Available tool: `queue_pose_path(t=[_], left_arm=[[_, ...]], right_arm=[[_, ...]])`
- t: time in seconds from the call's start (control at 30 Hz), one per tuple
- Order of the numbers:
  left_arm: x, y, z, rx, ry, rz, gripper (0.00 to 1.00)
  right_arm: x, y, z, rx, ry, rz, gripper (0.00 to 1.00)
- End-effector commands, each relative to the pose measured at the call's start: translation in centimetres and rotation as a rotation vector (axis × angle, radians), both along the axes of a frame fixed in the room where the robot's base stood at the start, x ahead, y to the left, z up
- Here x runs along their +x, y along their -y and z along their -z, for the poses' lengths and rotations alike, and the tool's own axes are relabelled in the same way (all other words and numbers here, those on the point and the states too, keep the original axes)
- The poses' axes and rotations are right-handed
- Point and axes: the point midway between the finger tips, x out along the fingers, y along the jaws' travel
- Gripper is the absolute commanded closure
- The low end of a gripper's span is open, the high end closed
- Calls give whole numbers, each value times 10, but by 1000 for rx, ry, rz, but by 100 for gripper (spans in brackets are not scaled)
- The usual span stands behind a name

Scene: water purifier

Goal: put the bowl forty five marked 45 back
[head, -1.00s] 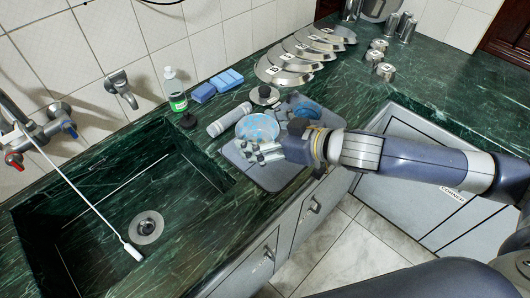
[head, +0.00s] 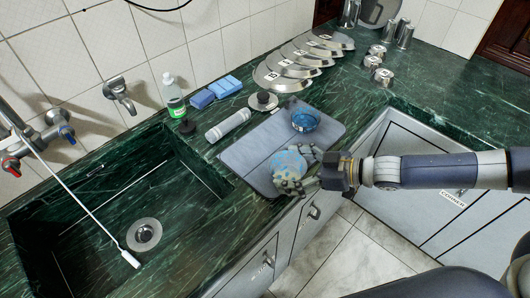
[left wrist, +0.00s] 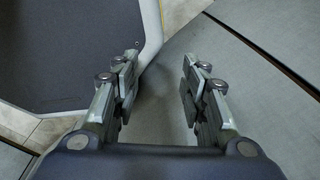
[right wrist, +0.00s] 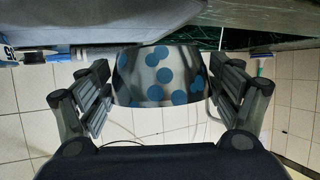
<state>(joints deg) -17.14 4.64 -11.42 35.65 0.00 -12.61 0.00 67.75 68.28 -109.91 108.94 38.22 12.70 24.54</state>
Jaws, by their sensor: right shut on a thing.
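My right gripper (head: 303,176) is shut on a bowl with blue spots (head: 288,163) near the front edge of the grey mat (head: 245,157). In the right wrist view the bowl (right wrist: 160,76) sits between the two fingers, silvery with blue dots; no number shows on it. A second, blue bowl (head: 305,119) rests on the mat's back right part. I cannot read a 45 on either bowl in the head view. My left gripper (left wrist: 160,82) is open and empty in the left wrist view; it is not seen in the head view.
Several numbered metal lids (head: 283,78) line the back of the green counter. A grey cylinder (head: 228,125), a dark-knobbed lid (head: 263,100), blue sponges (head: 224,86) and a bottle (head: 174,98) stand behind the mat. The sink (head: 110,200) is left. Metal cups (head: 382,76) stand right.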

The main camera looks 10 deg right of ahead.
Motion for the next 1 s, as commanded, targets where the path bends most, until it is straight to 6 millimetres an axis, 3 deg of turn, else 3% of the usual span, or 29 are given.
queue_pose_path(t=[0.2, 0.43, 0.6, 0.83, 1.0], left_arm=[[0, 1, -7, -1, 0, 1, 60], [-1, 1, -10, -2, -1, 1, 60], [-1, 1, -10, -1, -2, 1, 60], [-2, 1, -13, -1, -3, 1, 60], [-2, 1, -13, -1, -3, 1, 60]], right_arm=[[56, -23, 3, -1, 4, -4, 43], [97, -38, 8, -2, 2, -1, 43], [106, -42, 12, 1, -2, 0, 43], [106, -41, 42, 0, -4, 0, 43], [106, -41, 45, 1, -1, 2, 43]])
